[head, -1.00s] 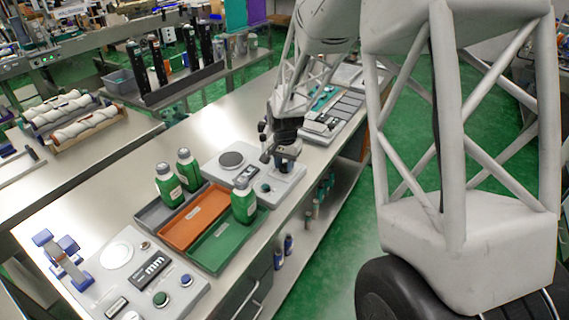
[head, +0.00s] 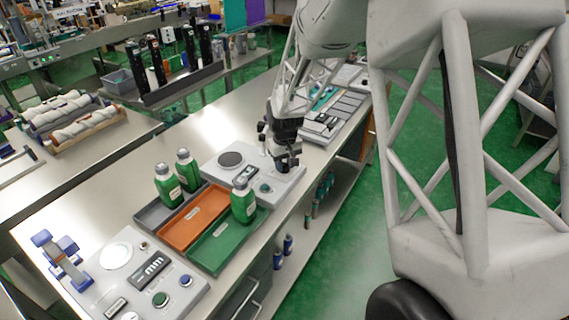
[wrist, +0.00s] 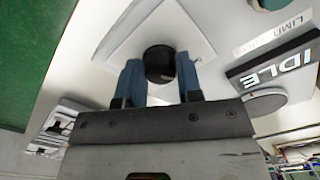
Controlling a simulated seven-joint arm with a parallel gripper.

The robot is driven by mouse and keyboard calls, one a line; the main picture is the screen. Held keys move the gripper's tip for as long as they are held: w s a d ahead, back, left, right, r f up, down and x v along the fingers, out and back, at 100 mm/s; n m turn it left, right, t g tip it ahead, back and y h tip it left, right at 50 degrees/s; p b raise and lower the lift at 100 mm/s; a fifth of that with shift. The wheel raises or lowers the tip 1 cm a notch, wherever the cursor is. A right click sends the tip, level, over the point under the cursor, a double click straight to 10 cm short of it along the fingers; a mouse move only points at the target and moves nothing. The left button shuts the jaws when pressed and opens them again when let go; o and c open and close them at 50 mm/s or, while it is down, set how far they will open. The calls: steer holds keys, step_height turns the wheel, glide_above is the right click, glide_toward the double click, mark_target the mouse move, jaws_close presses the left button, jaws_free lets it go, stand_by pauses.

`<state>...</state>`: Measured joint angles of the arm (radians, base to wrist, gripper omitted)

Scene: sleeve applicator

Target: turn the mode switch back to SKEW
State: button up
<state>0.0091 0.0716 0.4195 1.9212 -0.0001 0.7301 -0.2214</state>
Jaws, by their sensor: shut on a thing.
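The mode switch appears in the wrist view as a dark round knob (wrist: 160,62) on a pale square plate (wrist: 196,38). My gripper (wrist: 160,78) has its two blue fingers on either side of this knob, shut on it. In the head view my gripper (head: 287,166) is down at the right end of a light grey device (head: 212,171) on the bench and hides the knob. I cannot see a SKEW mark or which way the knob points. A display (wrist: 278,68) beside it reads IDLE.
Left of the device are a grey tray (head: 150,215), an orange tray (head: 185,235) and a green tray (head: 213,255), with green bottles (head: 243,205) standing at them. A second grey panel with buttons (head: 130,262) lies at the bench's near end.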

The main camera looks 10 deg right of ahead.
mark_target(285, 165)
steer(key=shift+n, duration=0.5)
steer(key=o, duration=0.9)
steer(key=shift+o, duration=0.2)
steer(key=shift+r, duration=0.1)
steer(key=shift+r, duration=3.8)
